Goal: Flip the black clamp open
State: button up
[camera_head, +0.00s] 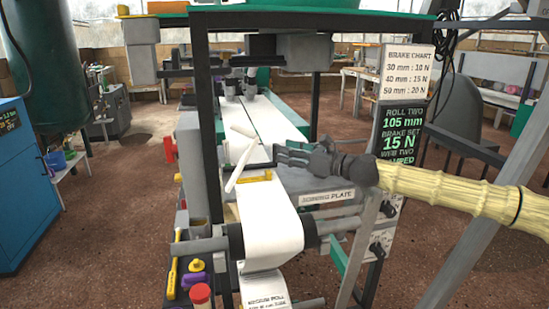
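A thin dark bar (258,165), perhaps the black clamp, lies across the white paper web at the joining plate (327,196). Its right part is hidden behind my gripper, and I cannot tell whether it is shut. My dark grey gripper (281,154) reaches in from the right on my pale yellow arm. Its fingertips are above or beside the bar's right end; I cannot tell whether they touch it. The finger gap is too small to judge. White strips (241,160) stick up at the web's left edge.
A yellow piece (255,177) sits on the web in front of the bar. The white web (268,215) runs down over a dark roller (236,241). Black frame posts (203,110) stand around the machine. A red-capped jar (201,294) stands at front left. Brake signs (408,72) hang right.

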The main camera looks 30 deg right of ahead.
aim_at(275, 163)
jog(key=b+x, duration=0.1)
jog(key=x, duration=0.2)
jog(key=shift+w+a+f+b, duration=0.15)
jog(key=shift+w+a+b, duration=0.1)
jog(key=shift+b, duration=0.1)
jog(key=shift+w+a, duration=0.25)
jog(key=shift+w, duration=0.25)
grip_shut()
jog(key=shift+a, duration=0.15)
